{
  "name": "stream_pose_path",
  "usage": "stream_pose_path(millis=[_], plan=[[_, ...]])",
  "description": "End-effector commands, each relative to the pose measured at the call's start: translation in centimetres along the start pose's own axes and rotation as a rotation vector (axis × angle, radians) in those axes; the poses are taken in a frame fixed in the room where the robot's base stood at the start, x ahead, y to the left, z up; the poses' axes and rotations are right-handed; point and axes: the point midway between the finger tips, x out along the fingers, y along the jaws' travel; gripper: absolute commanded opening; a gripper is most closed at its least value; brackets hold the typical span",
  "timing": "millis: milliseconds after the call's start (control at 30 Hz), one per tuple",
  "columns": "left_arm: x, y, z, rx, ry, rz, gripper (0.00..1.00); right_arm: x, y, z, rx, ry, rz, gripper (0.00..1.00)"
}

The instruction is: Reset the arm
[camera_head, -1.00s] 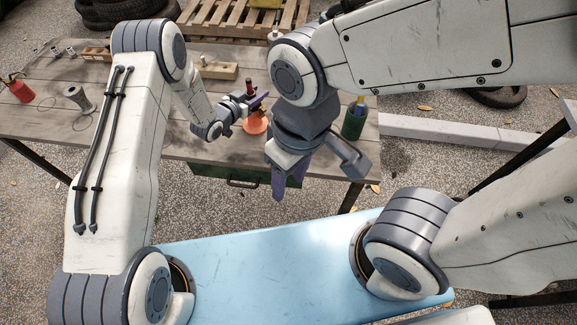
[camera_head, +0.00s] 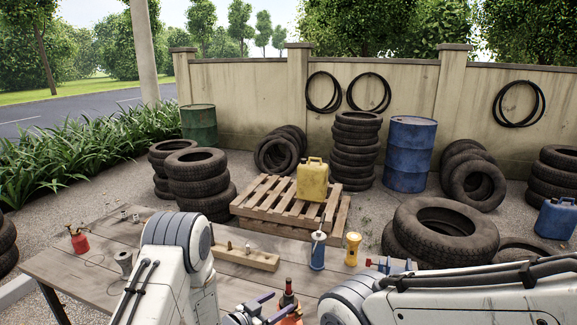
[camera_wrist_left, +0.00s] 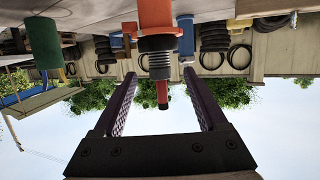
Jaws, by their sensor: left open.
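My left gripper (camera_head: 274,306) is at the bottom edge of the head view, low over the wooden table (camera_head: 80,276). In the left wrist view its two purple fingers (camera_wrist_left: 159,76) are apart with nothing gripped. An orange-based object with a dark ribbed collar and red tip (camera_head: 288,299) stands just beyond the fingers. In the left wrist view it (camera_wrist_left: 155,16) lines up with the gap between them and appears upside down. My right arm crosses the lower right of the head view; its gripper is not visible.
A wooden block (camera_head: 245,258), blue bottle (camera_head: 317,252), yellow flashlight (camera_head: 352,248) and red can (camera_head: 79,240) stand on the table. A pallet (camera_head: 270,205) with a yellow jerrycan (camera_head: 312,180), tyre stacks and a blue drum (camera_head: 409,155) stand behind. A green container (camera_wrist_left: 44,43) shows in the left wrist view.

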Motion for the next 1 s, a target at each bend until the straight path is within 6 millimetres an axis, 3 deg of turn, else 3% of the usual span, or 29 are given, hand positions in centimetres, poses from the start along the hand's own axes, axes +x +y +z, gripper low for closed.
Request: stream_pose_path(millis=[133,333,500,633,767,867,1000], plan=[[-2.3,-0.1,0.0,-0.001,0.000,-0.002,0.75,0.0,0.0,0.0,0.000,0.000,0.000,0.50],[-3.2,0.2,-0.6,0.015,-0.026,-0.002,0.75,0.0,0.0,0.0,0.000,0.000,0.000,0.50],[-2.9,1.3,-2.9,0.080,-0.193,-0.028,0.75,0.0,0.0,0.0,0.000,0.000,0.000,0.50],[-4.3,3.2,-5.3,0.112,-0.380,-0.072,0.75,0.0,0.0,0.0,0.000,0.000,0.000,0.50],[-7.6,5.8,-7.2,0.105,-0.557,-0.113,0.75,0.0,0.0,0.0,0.000,0.000,0.000,0.50],[-11.2,8.5,-8.4,0.076,-0.687,-0.129,0.75,0.0,0.0,0.0,0.000,0.000,0.000,0.50],[-17.6,13.2,-9.4,0.018,-0.865,-0.120,0.75,0.0,0.0,0.0,0.000,0.000,0.000,0.50]])
